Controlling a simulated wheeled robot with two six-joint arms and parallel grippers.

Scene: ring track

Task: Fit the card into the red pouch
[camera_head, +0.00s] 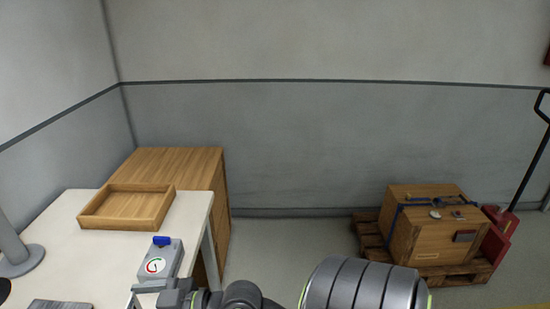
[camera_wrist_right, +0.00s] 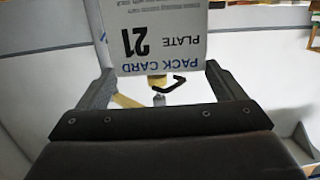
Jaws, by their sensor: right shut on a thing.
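The card (camera_wrist_right: 155,35) is white, with "PACK CARD PLATE 21" printed on it, upside down in the right wrist view. My right gripper (camera_wrist_right: 158,70) is shut on it, with a finger at each side edge; the card's far end is cut off by the frame. In the head view, my right arm reaches in from the bottom and ends over the table's right edge. A grey-white panel with a red and green round mark (camera_head: 156,265) shows there; I cannot tell if it is the card's other face. No red pouch is seen. My left gripper is out of view.
A wooden cabinet (camera_head: 190,160) stands behind. A wooden crate (camera_head: 410,235) sits on a pallet at right. Floor between is clear.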

